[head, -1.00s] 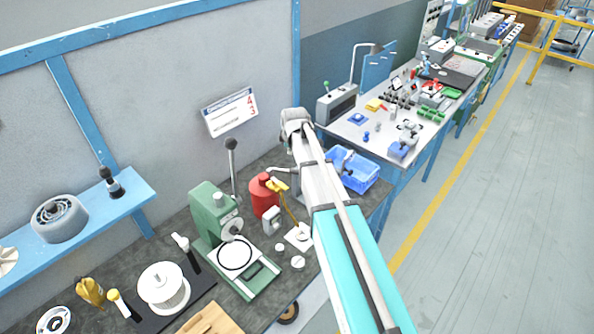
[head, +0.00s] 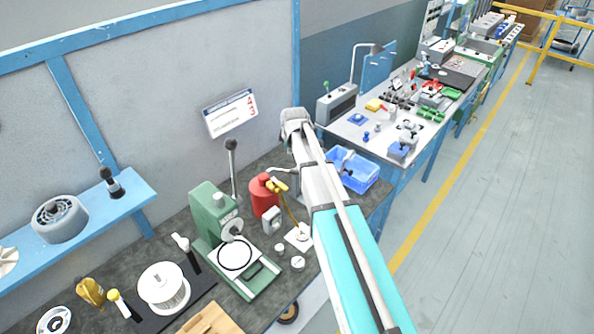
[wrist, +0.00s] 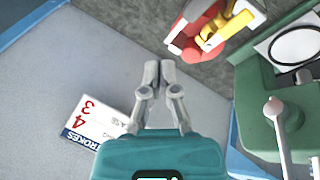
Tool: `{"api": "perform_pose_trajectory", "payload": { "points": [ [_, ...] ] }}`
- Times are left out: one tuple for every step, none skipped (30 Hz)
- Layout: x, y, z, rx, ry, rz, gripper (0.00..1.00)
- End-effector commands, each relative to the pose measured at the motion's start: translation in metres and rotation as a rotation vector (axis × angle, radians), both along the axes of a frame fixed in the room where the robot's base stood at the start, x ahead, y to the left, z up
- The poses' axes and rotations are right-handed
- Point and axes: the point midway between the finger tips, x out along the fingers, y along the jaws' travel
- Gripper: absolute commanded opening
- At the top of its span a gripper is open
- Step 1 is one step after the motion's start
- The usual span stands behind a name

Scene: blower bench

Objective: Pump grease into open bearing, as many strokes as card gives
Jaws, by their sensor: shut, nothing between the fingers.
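The card (head: 230,115) hangs on the grey wall with large red figures 4 and 3. It also shows in the wrist view (wrist: 100,120), partly covered by my gripper's body. A red grease pump (head: 264,196) with a yellow handle (head: 278,185) stands on the bench. It shows at the top of the wrist view (wrist: 187,42). A thin hose runs down from it to a small white pad (head: 299,238); the part on the pad is too small to make out. A grey bearing block (head: 272,220) stands beside it. My gripper (wrist: 159,70) is shut and empty, apart from the pump.
A green press (head: 222,225) stands left of the pump and at the right of the wrist view. Small white discs (head: 297,262) lie in front. A blue bin (head: 352,170) is right of my arm. A shelf (head: 110,205) holds a grey motor part (head: 59,218).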

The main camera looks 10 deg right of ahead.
Motion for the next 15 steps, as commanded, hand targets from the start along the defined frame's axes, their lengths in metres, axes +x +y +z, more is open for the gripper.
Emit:
{"api": "perform_pose_trajectory", "payload": {
  "points": [
    [0.001, 0.001, 0.004, 0.0, 0.0, 0.0, 0.0],
    [0.002, 0.001, 0.006, 0.0, 0.0, 0.0, 0.0],
    [0.002, 0.002, 0.008, 0.0, 0.0, 0.0, 0.0],
    [0.003, 0.002, 0.01, 0.0, 0.0, 0.001, 0.0],
    [0.004, 0.003, 0.013, 0.0, 0.0, 0.001, 0.0],
    [0.005, 0.004, 0.016, 0.0, 0.0, 0.001, 0.0],
    [0.006, 0.004, 0.018, 0.0, 0.0, 0.001, 0.0],
    [0.007, 0.005, 0.02, 0.0, 0.0, 0.001, 0.0],
    [0.008, 0.006, 0.023, 0.0, 0.0, 0.001, 0.0],
    [0.008, 0.007, 0.025, 0.0, 0.0, 0.001, 0.0],
    [0.009, 0.007, 0.027, 0.0, 0.0, 0.0, 0.0],
    [0.01, 0.008, 0.029, 0.0, 0.0, 0.0, 0.0],
    [0.01, 0.008, 0.03, 0.0, 0.0, 0.0, 0.0],
    [0.011, 0.009, 0.031, 0.0, 0.0, 0.0, 0.0],
    [0.011, 0.009, 0.032, 0.0, 0.0, 0.0, 0.0]
  ]
}}
